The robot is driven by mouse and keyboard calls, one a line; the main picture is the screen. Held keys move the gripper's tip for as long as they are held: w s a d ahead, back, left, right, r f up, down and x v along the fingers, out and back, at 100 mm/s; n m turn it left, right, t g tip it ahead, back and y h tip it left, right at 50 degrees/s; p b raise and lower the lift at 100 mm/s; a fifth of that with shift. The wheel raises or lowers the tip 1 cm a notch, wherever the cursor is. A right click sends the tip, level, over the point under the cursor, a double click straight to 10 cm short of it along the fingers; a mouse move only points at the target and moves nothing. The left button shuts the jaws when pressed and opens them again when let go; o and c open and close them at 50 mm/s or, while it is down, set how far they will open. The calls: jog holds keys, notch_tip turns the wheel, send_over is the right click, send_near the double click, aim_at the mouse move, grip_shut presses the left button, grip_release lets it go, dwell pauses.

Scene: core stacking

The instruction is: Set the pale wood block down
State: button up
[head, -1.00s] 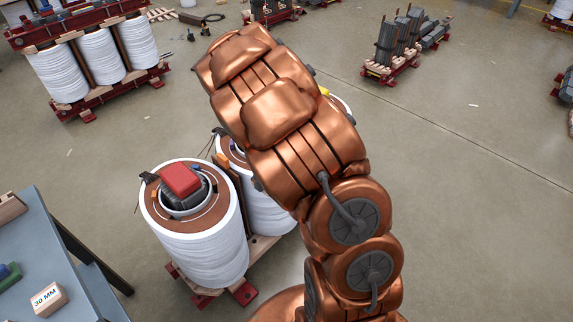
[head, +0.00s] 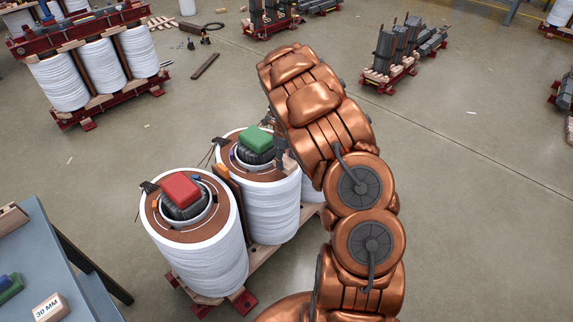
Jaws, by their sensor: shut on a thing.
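My gripper (head: 281,152) is mostly hidden behind my copper-coloured arm, at the right edge of the second white coil. It is shut on the pale wood block (head: 290,163), of which only a small tan part shows. The block is beside the green block (head: 257,139), which rests on the dark core top of that coil (head: 272,212). I cannot tell whether the held block touches the coil. A red block (head: 180,188) sits on the core of the nearest white coil (head: 207,262).
A third coil is mostly hidden behind my arm. A blue-grey table (head: 55,262) at the left bears a wood block marked 30 MM (head: 50,309) and a green block (head: 10,289). A large coil assembly (head: 98,78) stands at the back left. Open floor lies to the right.

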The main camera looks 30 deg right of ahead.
aim_at(287, 160)
jog(key=shift+w+d, duration=0.3)
jog(key=shift+d, duration=0.15)
jog(key=shift+f+p, duration=0.3)
jog(key=shift+f, duration=1.5)
jog(key=shift+a+f, duration=0.1)
jog(key=shift+f, duration=0.1)
jog(key=o, duration=1.2)
jog(key=shift+r, duration=0.2)
